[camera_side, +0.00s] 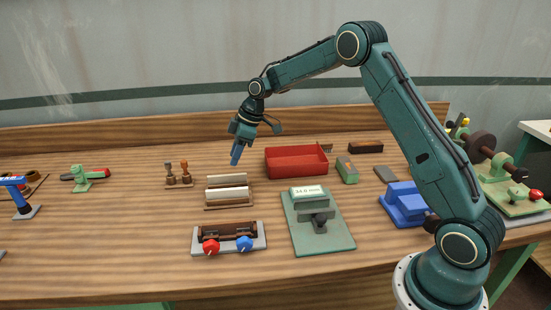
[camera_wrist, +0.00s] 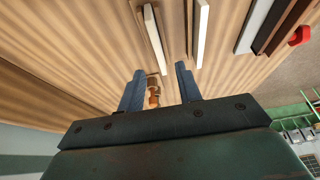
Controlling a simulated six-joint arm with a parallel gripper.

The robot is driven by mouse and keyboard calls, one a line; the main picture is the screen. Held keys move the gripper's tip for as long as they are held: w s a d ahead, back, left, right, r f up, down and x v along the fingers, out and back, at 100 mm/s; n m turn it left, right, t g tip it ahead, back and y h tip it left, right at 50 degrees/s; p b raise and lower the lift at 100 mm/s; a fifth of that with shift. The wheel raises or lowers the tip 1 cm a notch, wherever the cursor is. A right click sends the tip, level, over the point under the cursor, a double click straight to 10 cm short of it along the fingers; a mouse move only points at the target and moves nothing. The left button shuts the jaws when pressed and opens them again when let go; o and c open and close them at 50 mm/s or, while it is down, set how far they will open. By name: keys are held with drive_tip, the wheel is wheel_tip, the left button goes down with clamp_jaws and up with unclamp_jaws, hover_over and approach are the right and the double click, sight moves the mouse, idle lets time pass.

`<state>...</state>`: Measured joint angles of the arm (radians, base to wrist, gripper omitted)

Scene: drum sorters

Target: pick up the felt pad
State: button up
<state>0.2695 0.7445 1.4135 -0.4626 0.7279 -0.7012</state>
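A thin dark grey flat piece (camera_side: 385,174), which looks like the felt pad, lies flat on the wooden bench right of the red tray in the side view. It does not show in the wrist view. My gripper (camera_side: 236,155) hangs above the bench, left of the red tray and well to the left of the grey piece. In the wrist view my gripper's (camera_wrist: 159,84) two blue fingers stand apart with nothing held between them. A brown wooden-handled stamp shows beyond the gap, on the bench below.
The red tray (camera_side: 296,162) and a green-and-brown block (camera_side: 347,170) stand between my gripper and the grey piece. A dark block (camera_side: 365,148) lies behind it, a blue device (camera_side: 404,204) in front. A rack with pale strips (camera_side: 228,195) stands below my gripper.

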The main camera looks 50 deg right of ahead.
sight(228, 175)
drive_tip(key=shift+x, duration=0.85)
drive_tip(key=shift+x, duration=2.65)
drive_tip(key=shift+w+d+f, duration=0.1)
drive_tip(key=shift+f, duration=0.1)
clamp_jaws()
